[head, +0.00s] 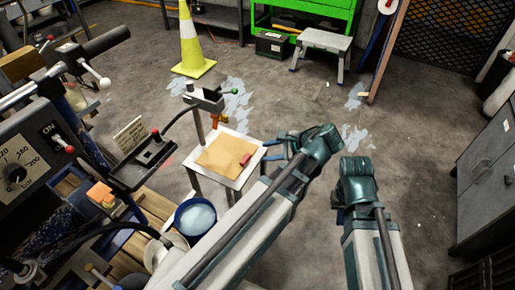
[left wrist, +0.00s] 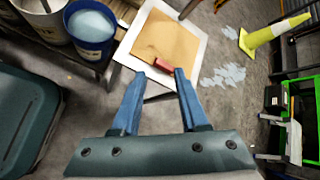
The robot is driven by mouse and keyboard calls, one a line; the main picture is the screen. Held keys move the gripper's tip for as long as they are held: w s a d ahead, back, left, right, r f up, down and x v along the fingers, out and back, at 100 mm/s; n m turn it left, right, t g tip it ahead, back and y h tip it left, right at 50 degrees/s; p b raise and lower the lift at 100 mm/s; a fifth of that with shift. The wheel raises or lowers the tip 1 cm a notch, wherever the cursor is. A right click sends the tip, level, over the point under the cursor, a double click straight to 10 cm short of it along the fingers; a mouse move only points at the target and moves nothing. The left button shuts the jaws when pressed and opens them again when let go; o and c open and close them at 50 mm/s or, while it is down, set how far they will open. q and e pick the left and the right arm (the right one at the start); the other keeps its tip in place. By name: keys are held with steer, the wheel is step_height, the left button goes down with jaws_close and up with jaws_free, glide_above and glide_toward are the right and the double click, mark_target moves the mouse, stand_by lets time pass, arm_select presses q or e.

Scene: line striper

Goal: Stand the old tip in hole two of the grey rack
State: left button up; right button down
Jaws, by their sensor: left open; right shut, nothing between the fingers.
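My left gripper (head: 281,154) is open beside the right edge of a small white table. In the left wrist view its fingers (left wrist: 158,76) are apart and empty. A small red piece (head: 245,159) lies on the brown sheet; in the left wrist view the red piece (left wrist: 163,65) shows just past the fingertips, apparently untouched. An orange piece (head: 221,121) hangs below a grey clamp head (head: 206,99) on a post. I cannot tell whether either piece is the old tip. No grey rack with holes can be made out. My right gripper (head: 338,203) is shut, largely hidden by its wrist.
The white table (head: 239,178) bears the brown sheet (head: 220,153). A blue bucket (head: 195,218) with pale contents and a dark tray (head: 143,163) stand left of it. A yellow cone (head: 190,45) and a step stool (head: 324,43) stand behind. Floor at right is clear before grey cabinets (head: 488,175).

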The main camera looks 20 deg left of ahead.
mark_target(221, 117)
arm_select(q)
steer(key=w+a+m+y+b, duration=0.6)
steer(key=a+m+y+b, duration=0.1)
steer(key=b, duration=0.4)
steer(key=shift+a+r+y, duration=0.3)
steer(key=shift+r+y, duration=0.1)
steer(key=shift+y, duration=0.3)
arm_select(e)
step_height(221, 117, down, 14)
arm_select(q)
steer(key=a, duration=0.9)
steer(key=shift+w+a, duration=0.4)
arm_select(e)
steer(key=shift+r, duration=0.1)
arm_select(q)
jaws_close()
